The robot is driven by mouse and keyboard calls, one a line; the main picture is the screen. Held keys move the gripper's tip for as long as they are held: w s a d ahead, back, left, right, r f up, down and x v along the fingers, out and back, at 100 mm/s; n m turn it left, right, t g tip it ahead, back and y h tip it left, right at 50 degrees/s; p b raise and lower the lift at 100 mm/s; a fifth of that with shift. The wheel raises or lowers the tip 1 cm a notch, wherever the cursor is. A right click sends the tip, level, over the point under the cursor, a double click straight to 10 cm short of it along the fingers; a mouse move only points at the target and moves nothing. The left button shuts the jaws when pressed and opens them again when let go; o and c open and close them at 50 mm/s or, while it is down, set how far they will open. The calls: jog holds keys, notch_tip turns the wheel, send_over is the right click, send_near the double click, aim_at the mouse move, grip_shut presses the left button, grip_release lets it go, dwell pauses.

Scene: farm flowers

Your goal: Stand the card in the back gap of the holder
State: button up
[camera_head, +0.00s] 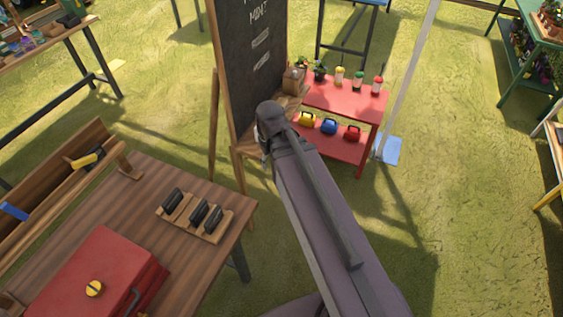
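No card can be made out in this view. A flat wooden piece (214,226) with several upright black blocks lies on the brown table at the left; I cannot tell whether it is the holder. A small brown box-like thing (293,78) stands by the chalkboard's right edge, and its shape is too small to read. My arm reaches up from the bottom edge to the front of the chalkboard's foot. No gripper fingers show at its dark end, so I cannot see what they hold.
A red case (98,277) and a wooden trough (52,199) stand on the brown table (143,203). The chalkboard (250,50) rises behind my arm's end. A red shelf (345,101) with bottles and small watering cans is right of it. Open grass lies at right.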

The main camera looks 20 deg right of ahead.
jog(key=d+m, duration=0.1)
jog(key=s+d+m, duration=0.1)
jog(key=shift+s+d+m, duration=0.2)
jog(key=shift+d+m, duration=0.1)
jog(key=shift+d, duration=0.1)
